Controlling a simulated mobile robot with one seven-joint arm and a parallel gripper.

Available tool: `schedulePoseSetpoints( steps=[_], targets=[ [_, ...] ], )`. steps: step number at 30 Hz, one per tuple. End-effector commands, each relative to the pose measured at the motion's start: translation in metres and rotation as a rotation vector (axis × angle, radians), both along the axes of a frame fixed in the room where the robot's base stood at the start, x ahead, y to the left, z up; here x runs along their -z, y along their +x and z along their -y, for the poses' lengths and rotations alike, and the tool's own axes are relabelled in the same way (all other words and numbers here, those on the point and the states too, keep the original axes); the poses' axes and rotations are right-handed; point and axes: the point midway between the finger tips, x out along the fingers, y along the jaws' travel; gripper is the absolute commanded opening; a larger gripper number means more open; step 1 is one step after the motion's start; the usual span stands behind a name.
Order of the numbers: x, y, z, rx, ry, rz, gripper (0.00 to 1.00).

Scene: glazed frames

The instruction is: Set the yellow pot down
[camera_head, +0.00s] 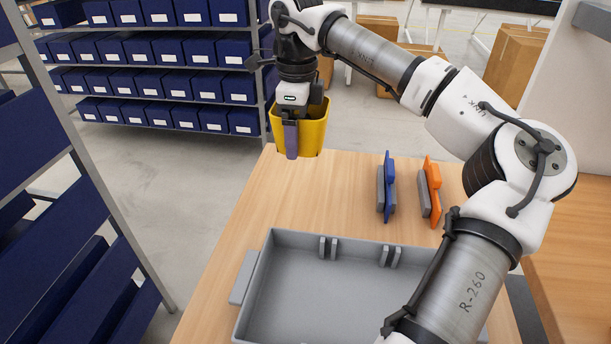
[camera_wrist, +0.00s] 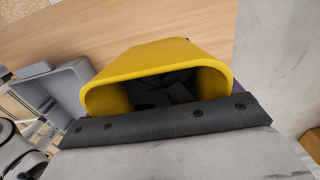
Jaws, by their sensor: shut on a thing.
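The yellow pot (camera_head: 313,132) hangs in my gripper (camera_head: 291,140) at the far left corner of the wooden table. In the head view its lower part overlaps the table's far edge; I cannot tell how high its base is above the surface. In the wrist view the pot (camera_wrist: 160,62) shows its wide open mouth, with dark pieces inside. One gripper finger lies across the pot's near wall, and the other is hidden. My gripper is shut on the pot.
A grey tray (camera_head: 240,318) stands at the front of the wooden table (camera_head: 310,195). Shelves of blue bins (camera_head: 140,52) are beyond.

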Motion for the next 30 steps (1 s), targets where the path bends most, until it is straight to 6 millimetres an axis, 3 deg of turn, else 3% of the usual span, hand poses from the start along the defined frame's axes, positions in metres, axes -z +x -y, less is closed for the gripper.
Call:
schedulePoseSetpoints(
  steps=[3, 6, 14, 21, 30],
  targets=[
    [0.03, 0.0, 0.0, -0.001, 0.002, -0.002, 0.62],
    [0.048, 0.0, 0.0, -0.001, 0.001, -0.001, 0.62],
    [0.068, 0.0, 0.0, 0.001, 0.0, 0.0, 0.62],
    [0.101, 0.0, 0.0, 0.0, 0.002, 0.0, 0.62],
    [0.105, 0.0, 0.0, 0.0, 0.001, 0.002, 0.62]
  ],
)
